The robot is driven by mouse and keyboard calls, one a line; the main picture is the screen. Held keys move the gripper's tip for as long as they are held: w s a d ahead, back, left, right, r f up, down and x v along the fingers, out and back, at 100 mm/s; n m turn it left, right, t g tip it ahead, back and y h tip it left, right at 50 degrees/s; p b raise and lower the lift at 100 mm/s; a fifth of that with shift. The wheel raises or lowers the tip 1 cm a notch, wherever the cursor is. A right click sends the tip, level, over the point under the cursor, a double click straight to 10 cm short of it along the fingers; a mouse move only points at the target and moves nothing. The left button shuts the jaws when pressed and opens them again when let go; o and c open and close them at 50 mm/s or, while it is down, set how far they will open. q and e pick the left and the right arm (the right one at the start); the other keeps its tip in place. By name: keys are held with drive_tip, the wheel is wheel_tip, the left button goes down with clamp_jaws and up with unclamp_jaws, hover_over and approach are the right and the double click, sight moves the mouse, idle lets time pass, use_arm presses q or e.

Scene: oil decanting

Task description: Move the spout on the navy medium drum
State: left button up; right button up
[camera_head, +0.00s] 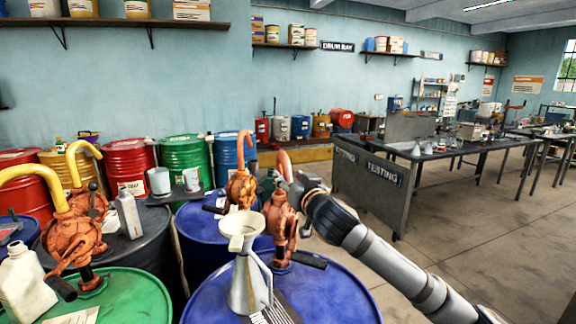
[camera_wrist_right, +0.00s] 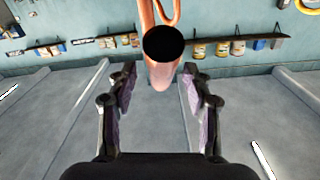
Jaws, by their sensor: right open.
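The front navy drum (camera_head: 340,295) stands at the bottom centre in the head view. An orange rotary pump (camera_head: 283,225) rises from its top. A copper-orange curved spout (camera_head: 284,163) shows above this pump, partly hidden by my right gripper (camera_head: 277,183). In the right wrist view the spout (camera_wrist_right: 162,76) hangs with its dark round mouth toward the camera. My right gripper (camera_wrist_right: 158,84) is open, with one finger on each side of the spout's end and visible gaps between. My left gripper is not in view.
A metal funnel can (camera_head: 246,265) stands on the front drum, close to the pump. Another blue drum (camera_head: 205,240) with a pump stands behind it. A green drum (camera_head: 125,295) with a yellow-spouted pump is at left. A testing bench (camera_head: 365,190) stands at right, with open floor before it.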

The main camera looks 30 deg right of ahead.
drive_tip(key=shift+w, duration=0.65)
drive_tip(key=shift+d, duration=0.1)
clamp_jaws()
